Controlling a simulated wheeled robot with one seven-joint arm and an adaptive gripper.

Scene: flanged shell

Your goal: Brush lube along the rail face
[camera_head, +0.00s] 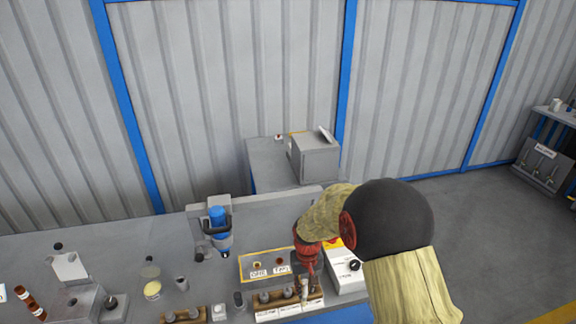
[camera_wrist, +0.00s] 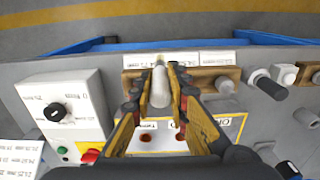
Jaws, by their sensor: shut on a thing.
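My gripper (camera_head: 307,282) is at the wooden rack (camera_head: 273,306) near the front of the bench. In the wrist view my gripper (camera_wrist: 161,82) is shut on a pale grey, rounded tool handle (camera_wrist: 160,90). The handle is above or in the rack's labelled row; I cannot tell whether it is clear of the rack. Its lower end is hidden, so I cannot see any bristles. I cannot make out a rail face for certain in either view.
A white control box with a black knob (camera_head: 346,268) stands right beside my gripper. A yellow-edged panel with two labels (camera_head: 268,266) lies behind the rack. A blue clamped tool (camera_head: 218,228) stands further left. A grey metal block (camera_head: 78,303) is at far left.

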